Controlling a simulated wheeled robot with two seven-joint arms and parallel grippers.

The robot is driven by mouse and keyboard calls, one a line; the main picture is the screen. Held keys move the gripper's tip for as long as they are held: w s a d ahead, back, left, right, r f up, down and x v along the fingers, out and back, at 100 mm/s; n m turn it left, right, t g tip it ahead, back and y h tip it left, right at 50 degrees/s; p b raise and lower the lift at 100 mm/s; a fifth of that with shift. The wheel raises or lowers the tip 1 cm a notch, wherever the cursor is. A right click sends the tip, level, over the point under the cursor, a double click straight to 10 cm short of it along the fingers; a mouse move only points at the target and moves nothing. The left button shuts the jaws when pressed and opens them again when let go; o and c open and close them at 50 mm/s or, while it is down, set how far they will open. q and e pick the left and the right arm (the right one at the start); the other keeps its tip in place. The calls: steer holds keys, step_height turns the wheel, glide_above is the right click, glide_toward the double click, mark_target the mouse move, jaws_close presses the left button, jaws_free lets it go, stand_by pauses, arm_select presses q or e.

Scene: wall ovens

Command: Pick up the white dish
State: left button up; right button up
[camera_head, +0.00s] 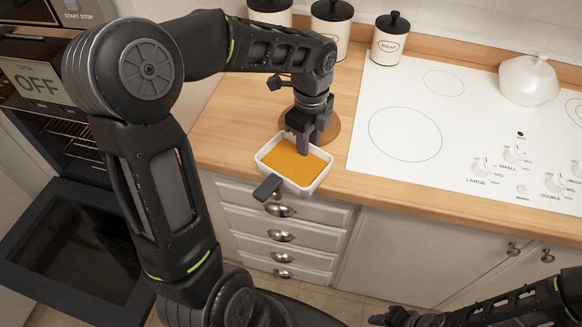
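The white dish (322,176) is a rectangular dish with orange-yellow contents. It shows at the front edge of the wooden counter, its front part overlapping the drawers below. My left gripper (304,147) points down at the dish's back side. One finger reaches inside the rim, in front of the contents; the other is partly hidden, so I cannot tell whether they grip the wall. A dark grey flat piece (267,187) shows at the dish's front left corner. My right gripper (402,318) is low at the bottom edge, partly cut off, away from the dish.
A round wooden board (327,124) lies behind the dish. Several white canisters with black lids (390,40) stand at the back. A white cooktop (440,120) with a lidded white pot (528,82) is at the right. An oven door (75,250) hangs open at the left.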

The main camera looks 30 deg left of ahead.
arm_select(q)
jaws_close()
stand_by(1.1)
